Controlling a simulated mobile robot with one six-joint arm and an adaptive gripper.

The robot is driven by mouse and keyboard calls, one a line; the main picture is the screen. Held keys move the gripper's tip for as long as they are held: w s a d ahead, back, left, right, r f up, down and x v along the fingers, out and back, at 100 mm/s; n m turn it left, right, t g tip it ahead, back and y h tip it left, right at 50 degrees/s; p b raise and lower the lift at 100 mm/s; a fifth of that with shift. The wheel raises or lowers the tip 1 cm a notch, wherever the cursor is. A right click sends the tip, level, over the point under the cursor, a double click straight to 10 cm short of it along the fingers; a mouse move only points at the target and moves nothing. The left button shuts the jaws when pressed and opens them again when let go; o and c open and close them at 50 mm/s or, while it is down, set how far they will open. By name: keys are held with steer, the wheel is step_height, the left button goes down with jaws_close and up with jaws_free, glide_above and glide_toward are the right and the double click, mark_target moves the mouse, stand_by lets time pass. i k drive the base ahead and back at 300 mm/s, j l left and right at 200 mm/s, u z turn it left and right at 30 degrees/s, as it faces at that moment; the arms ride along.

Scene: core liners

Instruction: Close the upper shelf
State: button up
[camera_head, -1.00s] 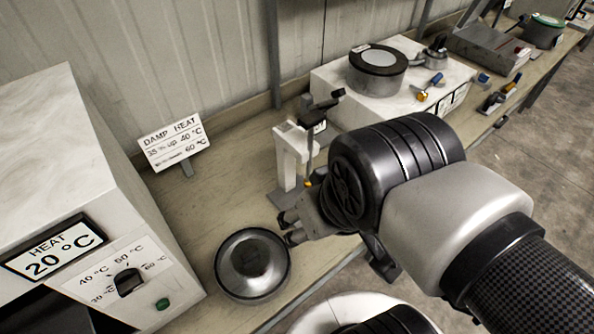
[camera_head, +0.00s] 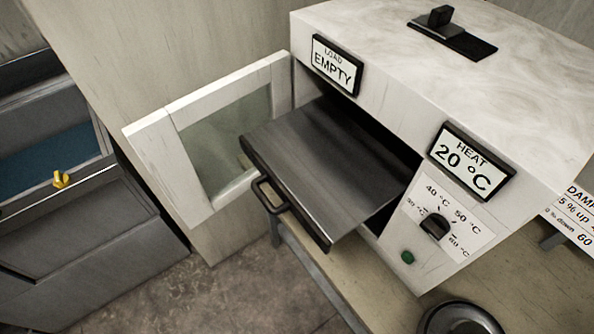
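The upper shelf (camera_head: 335,165) is a flat dark metal tray with a handle (camera_head: 270,196) on its front edge. It is pulled out of the white oven (camera_head: 370,75), and its rear part lies inside the opening. It looks bare. The oven's glass-paned door (camera_head: 215,140) stands open to the left of the shelf. My gripper is out of this view, so whether it is open or shut does not show. A lower shelf cannot be made out.
The oven has a "LOAD EMPTY" display (camera_head: 337,65), a "HEAT 20 °C" display (camera_head: 470,163), a dial (camera_head: 434,227) and a green button (camera_head: 407,257). A round metal dish (camera_head: 460,318) stands on the bench at the bottom right. A grey drawer cabinet (camera_head: 75,215) stands at the left.

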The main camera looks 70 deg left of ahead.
mark_target(332, 165)
steer(key=u, duration=2.75)
steer(key=l+u, duration=0.1)
steer(key=u, duration=0.25)
steer(key=l+u, duration=0.1)
steer(key=u, duration=0.2)
steer(key=i, duration=0.05)
